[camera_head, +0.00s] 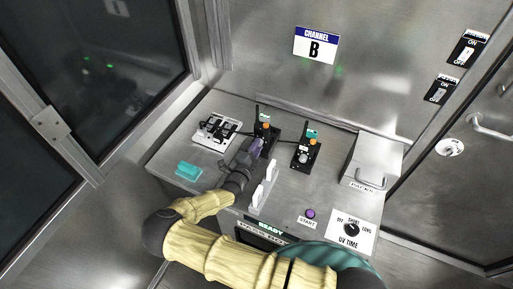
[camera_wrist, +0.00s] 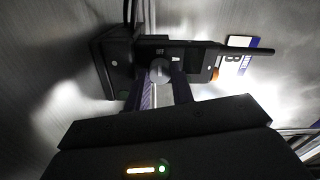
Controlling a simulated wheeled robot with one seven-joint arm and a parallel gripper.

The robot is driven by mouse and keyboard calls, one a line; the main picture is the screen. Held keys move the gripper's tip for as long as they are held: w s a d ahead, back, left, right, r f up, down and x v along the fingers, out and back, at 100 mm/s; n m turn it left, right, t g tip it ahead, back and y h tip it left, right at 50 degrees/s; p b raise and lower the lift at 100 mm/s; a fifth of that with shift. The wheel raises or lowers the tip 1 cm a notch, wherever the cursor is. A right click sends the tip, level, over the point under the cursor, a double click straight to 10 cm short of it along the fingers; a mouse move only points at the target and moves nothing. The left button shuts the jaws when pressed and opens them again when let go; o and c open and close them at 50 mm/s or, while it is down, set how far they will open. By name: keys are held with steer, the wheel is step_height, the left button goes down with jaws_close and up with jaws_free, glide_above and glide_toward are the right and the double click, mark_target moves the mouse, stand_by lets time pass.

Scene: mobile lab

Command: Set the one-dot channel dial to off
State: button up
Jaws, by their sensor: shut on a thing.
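Two black radio-like units with antennas stand on the steel bench. The left unit (camera_head: 274,131) is partly hidden by my gripper, and the right unit (camera_head: 306,153) shows its pale round knob uncovered. My gripper (camera_head: 258,148) is at the left unit. In the wrist view, the fingers of my gripper (camera_wrist: 160,84) are shut around a grey round dial knob (camera_wrist: 159,69) on the front of a black unit (camera_wrist: 202,59). Dot marks and the dial's setting are too small to read.
A white-topped device (camera_head: 217,130) and a teal block (camera_head: 188,170) lie left on the bench. White upright pieces (camera_head: 270,172) stand just right of my arm. A metal box (camera_head: 372,158), START button (camera_head: 310,213) and UV TIME dial (camera_head: 351,229) are to the right.

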steer(key=o, duration=1)
steer(key=shift+f, duration=0.1)
steer(key=shift+s+d, duration=0.1)
